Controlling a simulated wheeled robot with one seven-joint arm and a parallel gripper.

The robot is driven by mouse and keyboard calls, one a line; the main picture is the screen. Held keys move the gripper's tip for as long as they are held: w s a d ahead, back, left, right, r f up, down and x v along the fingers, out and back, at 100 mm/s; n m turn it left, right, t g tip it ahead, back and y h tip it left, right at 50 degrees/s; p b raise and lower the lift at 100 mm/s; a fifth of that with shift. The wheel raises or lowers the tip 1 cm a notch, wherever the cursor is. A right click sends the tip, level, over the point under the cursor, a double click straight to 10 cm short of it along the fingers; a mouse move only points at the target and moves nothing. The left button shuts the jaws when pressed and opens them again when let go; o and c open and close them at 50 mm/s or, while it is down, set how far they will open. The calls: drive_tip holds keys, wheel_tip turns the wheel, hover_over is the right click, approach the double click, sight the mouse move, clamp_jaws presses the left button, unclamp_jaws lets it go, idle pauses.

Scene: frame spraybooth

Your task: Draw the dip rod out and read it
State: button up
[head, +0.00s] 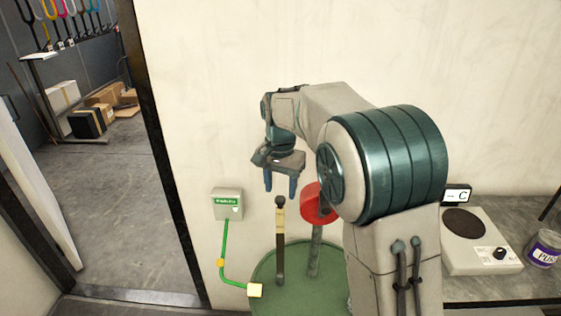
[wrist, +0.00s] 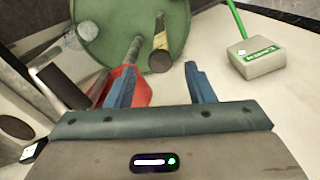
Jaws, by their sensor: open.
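The dip rod (head: 280,235) stands upright in the green drum (head: 310,296), with a dark knob on top, a cream band in the middle and a dark lower part. Its lower end is hidden in the drum. My gripper (head: 281,190) is open and empty, fingers pointing down, just above the knob in the head view. In the wrist view the rod (wrist: 160,50) is foreshortened beyond the fingertips, across from the gap between the open fingers (wrist: 162,85). I see no contact with it.
A red part (head: 312,203) on a grey pipe (head: 316,255) stands close right of the rod. A green-labelled box (head: 227,203) hangs on the wall, with a green line to the drum. A hotplate-like device (head: 480,240) and purple tin (head: 543,249) sit on the bench.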

sight(281, 198)
wheel_tip(281, 198, up, 11)
idle(0.3)
drive_tip(key=shift+s+d, duration=0.1)
drive_tip(key=shift+d, duration=0.05)
drive_tip(key=s+d+f+n+t, duration=0.1)
drive_tip(key=s+d+f, duration=0.2)
drive_tip(key=s+d, duration=0.2)
drive_tip(key=s+d+f+n+t, duration=0.1)
drive_tip(key=s+d+f, duration=0.3)
drive_tip(key=s, duration=0.8)
drive_tip(key=s+d+f+n+t, duration=0.1)
drive_tip(key=s+d+f+n, duration=0.1)
drive_tip(key=s+d+f, duration=0.2)
drive_tip(key=s+d, duration=0.2)
drive_tip(key=s, duration=0.2)
drive_tip(key=shift+s+d+n, duration=0.2)
drive_tip(key=shift+s+n, duration=0.1)
drive_tip(key=shift+n, duration=0.1)
idle(3.3)
